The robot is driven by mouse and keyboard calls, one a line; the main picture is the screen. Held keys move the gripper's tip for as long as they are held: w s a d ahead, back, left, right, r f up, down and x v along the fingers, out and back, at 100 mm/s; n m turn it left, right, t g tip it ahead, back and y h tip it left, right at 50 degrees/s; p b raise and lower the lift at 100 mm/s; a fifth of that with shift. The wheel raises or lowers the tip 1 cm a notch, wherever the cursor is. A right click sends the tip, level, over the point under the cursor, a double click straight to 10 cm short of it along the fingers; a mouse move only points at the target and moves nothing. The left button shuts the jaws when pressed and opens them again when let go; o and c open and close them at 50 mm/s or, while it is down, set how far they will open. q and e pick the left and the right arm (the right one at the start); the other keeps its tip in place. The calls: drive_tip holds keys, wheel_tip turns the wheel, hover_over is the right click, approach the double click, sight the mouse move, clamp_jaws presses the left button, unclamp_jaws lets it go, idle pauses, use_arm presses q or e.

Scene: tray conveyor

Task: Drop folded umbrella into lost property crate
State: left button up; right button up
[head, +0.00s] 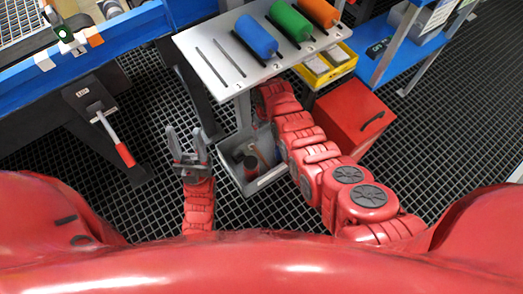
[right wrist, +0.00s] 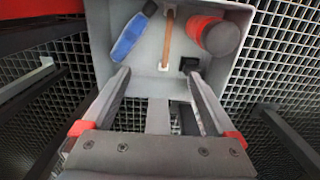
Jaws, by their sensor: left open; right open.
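The grey crate (head: 270,181) stands on the grating floor under the shelf; it also shows in the right wrist view (right wrist: 240,15). Inside it lie a blue elongated item with a dark end (right wrist: 130,37), a brown stick with a pale tip (right wrist: 167,40) and a red cylinder with a grey end (right wrist: 215,36). The blue item may be the folded umbrella; I cannot tell for sure. My right gripper (right wrist: 157,75) is open and empty, pointing into the crate; the shelf and arm hide it in the head view. My left gripper (head: 185,133) is open and empty, left of the crate.
A grey slotted shelf (head: 205,65) with blue (head: 256,37), green (head: 291,21) and orange (head: 320,11) rolls overhangs the crate. A red box (head: 350,115) and yellow bin (head: 325,68) stand right. A blue conveyor frame (head: 110,45) runs left.

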wheel_tip(320, 180, up, 10)
drive_tip(key=p, duration=0.2)
drive_tip(key=shift+r+p, duration=0.25)
drive_tip(key=shift+p, duration=0.05)
